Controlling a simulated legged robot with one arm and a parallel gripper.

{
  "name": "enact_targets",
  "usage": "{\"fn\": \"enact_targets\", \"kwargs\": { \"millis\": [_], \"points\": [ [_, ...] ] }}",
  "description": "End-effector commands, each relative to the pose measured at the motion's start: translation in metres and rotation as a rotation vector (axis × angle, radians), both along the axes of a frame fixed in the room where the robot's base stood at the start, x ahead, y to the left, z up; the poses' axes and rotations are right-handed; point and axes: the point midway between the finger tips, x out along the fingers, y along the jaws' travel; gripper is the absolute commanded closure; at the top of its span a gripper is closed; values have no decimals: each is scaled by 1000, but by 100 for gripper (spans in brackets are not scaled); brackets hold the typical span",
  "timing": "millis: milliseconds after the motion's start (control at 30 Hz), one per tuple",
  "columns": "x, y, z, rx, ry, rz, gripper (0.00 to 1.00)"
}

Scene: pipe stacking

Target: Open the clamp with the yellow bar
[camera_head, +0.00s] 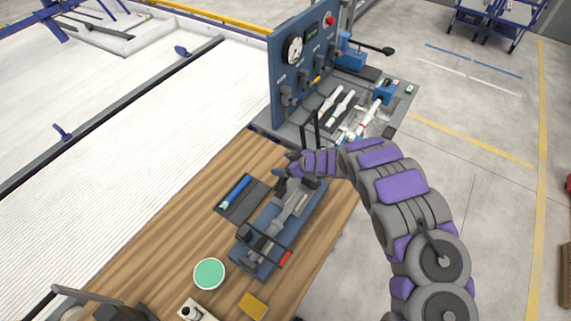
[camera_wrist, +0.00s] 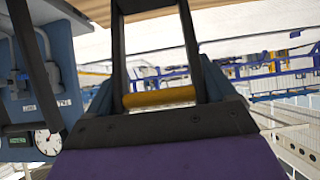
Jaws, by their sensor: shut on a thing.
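In the wrist view the yellow bar (camera_wrist: 160,97) runs crosswise between two dark, upright-looking bars, close in front of my gripper's dark plate. My gripper (camera_head: 286,172) is shut on the yellow bar. In the head view my gripper is at the far end of the blue tray-like fixture (camera_head: 270,240), and it hides the yellow bar. Two dark bars (camera_head: 304,130) stand up just behind my wrist; whether they belong to the clamp is hard to tell. A grey pipe part (camera_head: 287,215) lies in the fixture. A red bar (camera_head: 286,259) is at the near end.
A blue gauge panel (camera_head: 288,80) stands behind, with white pipes (camera_head: 340,108) to its right. A dark tray (camera_head: 238,208) with a blue tool, a green round lid (camera_head: 209,274) and a yellow block (camera_head: 252,304) are on the wooden table (camera_head: 170,255). Its left part is clear.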

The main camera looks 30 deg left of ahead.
Motion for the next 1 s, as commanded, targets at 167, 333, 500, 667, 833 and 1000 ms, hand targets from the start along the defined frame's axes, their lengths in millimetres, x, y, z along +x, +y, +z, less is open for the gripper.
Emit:
{"fn": "enact_targets", "kwargs": {
  "millis": [167,333,500,667,833,1000],
  "points": [
    [-2,0,-4,-4,4,1,8],
    [-2,-1,-1,-2,1,2,4],
    [-3,-4,2,1,-1,2,4],
    [-3,-16,8,0,-1,0,4],
    [-5,-33,23,0,-3,0,4],
    [-7,-52,36,-5,-1,-2,4]
  ]
}}
